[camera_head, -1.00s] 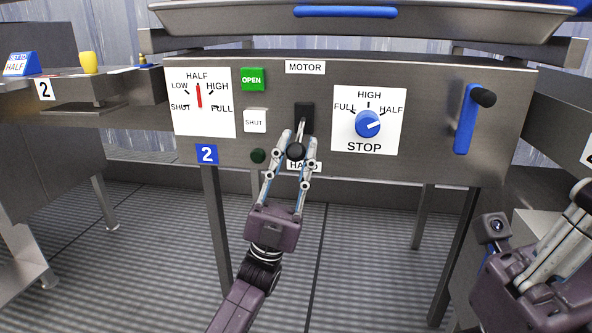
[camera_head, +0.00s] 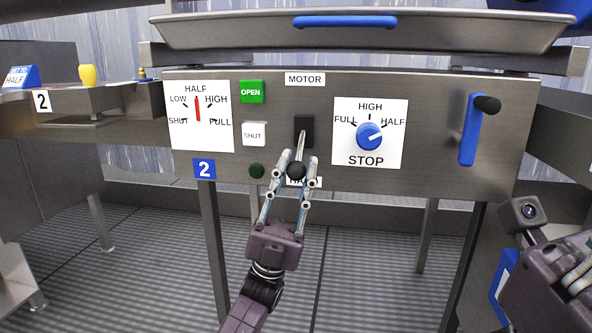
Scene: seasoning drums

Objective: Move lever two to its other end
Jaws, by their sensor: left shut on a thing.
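Lever two has a pale metal shaft and a round black knob (camera_head: 297,170). It comes out of a black slot plate (camera_head: 304,131) on the steel panel marked with a blue 2 sign (camera_head: 204,169). The MOTOR label (camera_head: 305,79) is above the slot; the lower label is partly hidden by the knob and fingers. The lever points down, towards the lower label. My left gripper (camera_head: 298,168) is shut on the knob from below, one finger on each side. My right gripper's body shows at the right edge; its fingertips are out of frame.
Left of the lever are a dial (camera_head: 201,116), a green OPEN button (camera_head: 251,92), a SHUT button (camera_head: 254,133) and a dark green round part (camera_head: 257,171). To the right are a blue STOP knob (camera_head: 369,136) and a blue crank (camera_head: 470,130). The floor below is clear.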

